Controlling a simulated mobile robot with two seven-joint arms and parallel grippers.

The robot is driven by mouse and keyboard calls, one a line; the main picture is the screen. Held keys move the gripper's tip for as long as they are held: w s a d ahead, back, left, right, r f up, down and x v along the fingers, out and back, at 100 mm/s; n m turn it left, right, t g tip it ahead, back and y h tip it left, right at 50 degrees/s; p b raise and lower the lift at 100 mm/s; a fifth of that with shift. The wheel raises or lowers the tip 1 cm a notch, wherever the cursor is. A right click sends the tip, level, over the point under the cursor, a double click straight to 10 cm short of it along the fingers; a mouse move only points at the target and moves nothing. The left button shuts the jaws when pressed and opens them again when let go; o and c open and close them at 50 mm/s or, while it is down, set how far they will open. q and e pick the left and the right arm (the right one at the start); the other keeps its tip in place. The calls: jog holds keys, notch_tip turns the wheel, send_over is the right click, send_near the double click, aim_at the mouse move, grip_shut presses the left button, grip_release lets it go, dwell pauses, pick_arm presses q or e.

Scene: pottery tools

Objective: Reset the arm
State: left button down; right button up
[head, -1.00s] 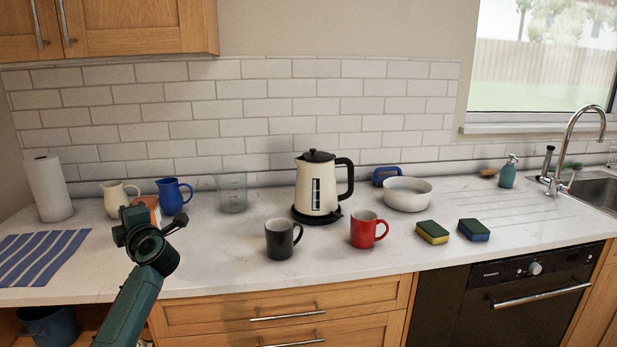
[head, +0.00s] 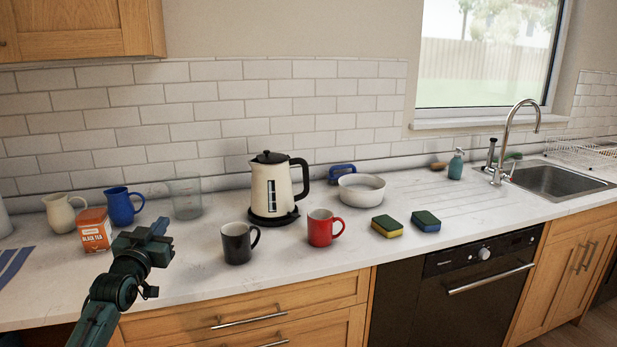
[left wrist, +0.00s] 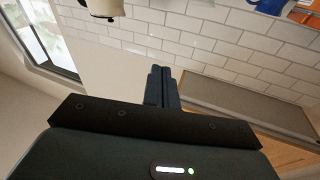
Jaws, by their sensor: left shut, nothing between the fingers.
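My left arm comes in from the lower left in the head view. Its gripper (head: 160,230) is above the front of the counter, in front of the tea box and the blue pitcher. In the left wrist view the two fingers (left wrist: 162,86) are together, with nothing between them. My right gripper is not in view.
On the counter (head: 190,275) are a black mug (head: 237,244), a red mug (head: 320,229), a kettle (head: 271,188), a tea box (head: 94,230), a blue pitcher (head: 121,207) and two sponges (head: 387,226). The sink (head: 555,180) is at the right.

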pick_arm(q)
jog(key=s+d+f+m+g, duration=0.1)
jog(key=s+d+f+g, duration=0.25)
jog(key=s+f, duration=0.55)
jog(key=s+d+f+m+g, duration=0.15)
jog(key=s+d+f, duration=0.35)
jog(key=f, duration=0.8)
jog(key=s+d+f+g+h, duration=0.1)
jog(key=s+d+f, duration=0.1)
jog(key=s, duration=0.6)
jog(key=s+d+f+g+h, duration=0.1)
jog(key=s+d+f, duration=0.2)
jog(key=s, duration=0.6)
jog(key=s+d+f+g+h, duration=0.1)
jog(key=s+d+f, duration=0.1)
jog(key=s+d, duration=0.3)
jog(key=s+n, duration=0.1)
jog(key=s, duration=0.2)
jog(key=shift+s+d+f+g, duration=0.25)
jog(key=shift+s+f+g, duration=0.1)
jog(key=shift+g, duration=0.05)
